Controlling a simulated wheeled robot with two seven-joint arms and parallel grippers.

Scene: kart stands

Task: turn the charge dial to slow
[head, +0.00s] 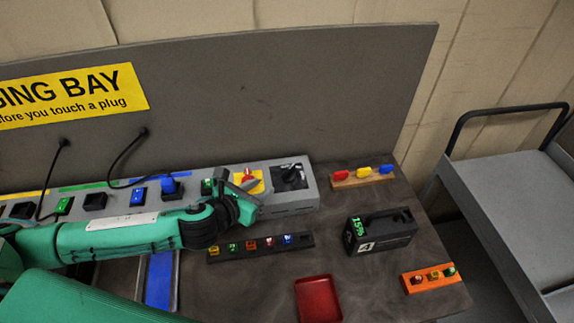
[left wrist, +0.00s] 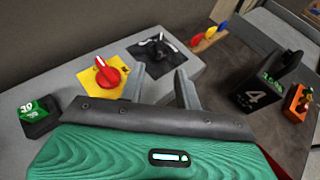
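A black dial (head: 291,176) sits on a black plate on top of the grey box, at the right end of the bench's back row. It also shows in the left wrist view (left wrist: 158,48), just beyond my fingertips. Beside it on the left is a red knob on a yellow plate (head: 249,180), clearer in the left wrist view (left wrist: 106,74). My left gripper (head: 254,190) is over the front of the box. Its two fingers stand apart with nothing between them in the left wrist view (left wrist: 160,72). The dial's setting is too small to read. My right gripper is not in view.
In front of the box lies a black strip with several coloured pieces (head: 258,246). A black battery pack marked 4 (head: 380,231), a red tray (head: 318,299) and an orange rack (head: 430,278) stand on the bench. A wooden block (head: 362,178) holds coloured pieces. A grey cart (head: 500,180) is at right.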

